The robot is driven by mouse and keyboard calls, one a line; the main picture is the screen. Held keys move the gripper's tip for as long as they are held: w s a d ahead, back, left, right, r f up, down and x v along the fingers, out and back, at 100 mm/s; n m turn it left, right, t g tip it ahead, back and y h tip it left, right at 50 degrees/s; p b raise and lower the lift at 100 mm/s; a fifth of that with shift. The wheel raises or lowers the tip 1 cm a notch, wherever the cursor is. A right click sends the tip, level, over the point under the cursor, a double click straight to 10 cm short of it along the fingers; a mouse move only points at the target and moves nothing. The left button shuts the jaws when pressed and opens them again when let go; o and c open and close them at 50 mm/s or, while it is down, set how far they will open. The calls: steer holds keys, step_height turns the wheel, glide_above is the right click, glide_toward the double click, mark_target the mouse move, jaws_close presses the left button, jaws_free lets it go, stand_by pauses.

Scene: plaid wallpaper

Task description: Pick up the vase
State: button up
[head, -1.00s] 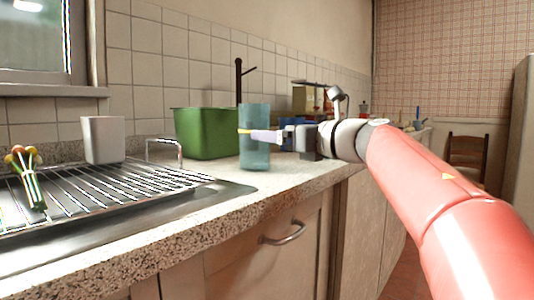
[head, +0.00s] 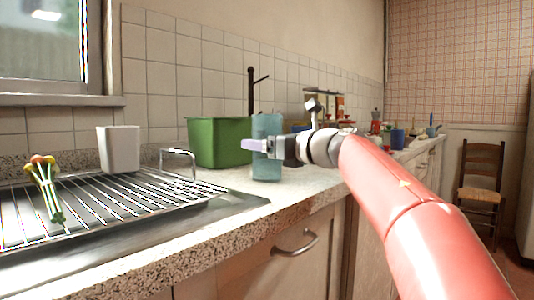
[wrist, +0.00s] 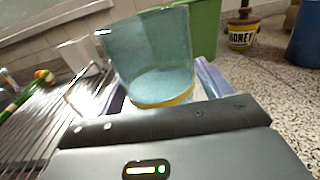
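The vase, a teal glass cylinder (head: 266,166), stands upright on the stone counter (head: 310,183) just in front of a green bin. My gripper (head: 255,145) is level with the vase's middle, one finger crossing in front of it in the head view. In the wrist view the vase (wrist: 150,55) lies between my two fingers (wrist: 165,92), which are spread on either side of it. A small gap shows by the right finger; contact on the left cannot be told. A yellow band shows at the vase's lower edge there.
The green bin (head: 218,142) stands close behind the vase. A metal dish rack (head: 110,195), a white cup (head: 119,149) and a vegetable-like bunch (head: 46,190) are at left. A honey jar (wrist: 242,30) and blue container (wrist: 305,35) stand to the right of the vase.

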steer(key=shift+r, duration=0.1)
steer(key=c, duration=0.9)
